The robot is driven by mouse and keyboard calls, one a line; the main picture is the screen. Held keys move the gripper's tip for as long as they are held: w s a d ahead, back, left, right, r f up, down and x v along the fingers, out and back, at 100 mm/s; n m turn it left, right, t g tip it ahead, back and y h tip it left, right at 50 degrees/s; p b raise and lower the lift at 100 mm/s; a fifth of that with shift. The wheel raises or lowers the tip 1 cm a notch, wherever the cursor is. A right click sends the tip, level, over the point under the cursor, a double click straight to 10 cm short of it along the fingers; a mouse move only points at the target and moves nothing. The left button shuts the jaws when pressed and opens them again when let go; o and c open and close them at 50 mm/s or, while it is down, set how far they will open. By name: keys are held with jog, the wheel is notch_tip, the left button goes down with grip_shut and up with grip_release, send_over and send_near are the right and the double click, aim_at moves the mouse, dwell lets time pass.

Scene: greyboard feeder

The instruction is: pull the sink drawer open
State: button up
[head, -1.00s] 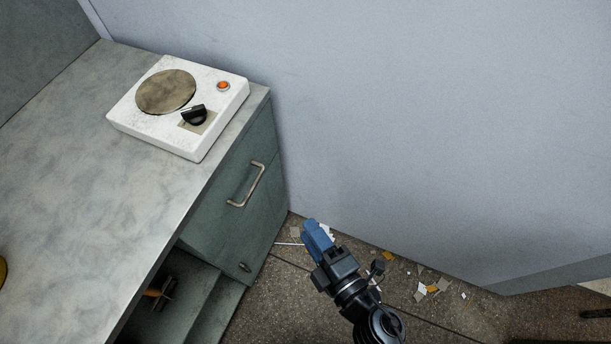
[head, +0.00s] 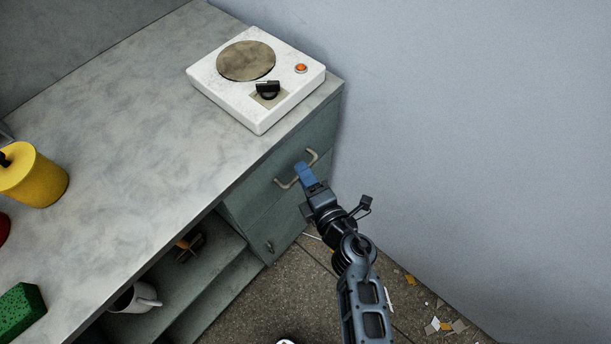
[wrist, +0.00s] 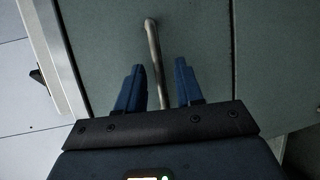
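The drawer front (head: 262,192) is grey-green and sits at the right end of the counter, below the hot plate. It looks shut. Its metal bar handle (head: 312,160) shows in the head view, and in the wrist view the handle (wrist: 151,40) runs down between my two blue fingers. My gripper (head: 304,172) is at the handle in the head view. In the wrist view my gripper (wrist: 157,88) is open, with one finger on each side of the bar and gaps visible beside it. The handle's lower end is hidden by the gripper body.
A white hot plate (head: 285,106) stands on the counter (head: 150,140). A yellow canister (head: 40,180) and a green sponge (head: 20,308) are at the left. Open shelves (head: 225,268) hold a white mug (head: 132,298). The wall (head: 440,150) is close on the right.

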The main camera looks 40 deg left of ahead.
jog(key=shift+w+a, duration=0.1)
jog(key=shift+a, duration=0.05)
jog(key=shift+c, duration=0.2)
grip_shut()
dwell(1.2)
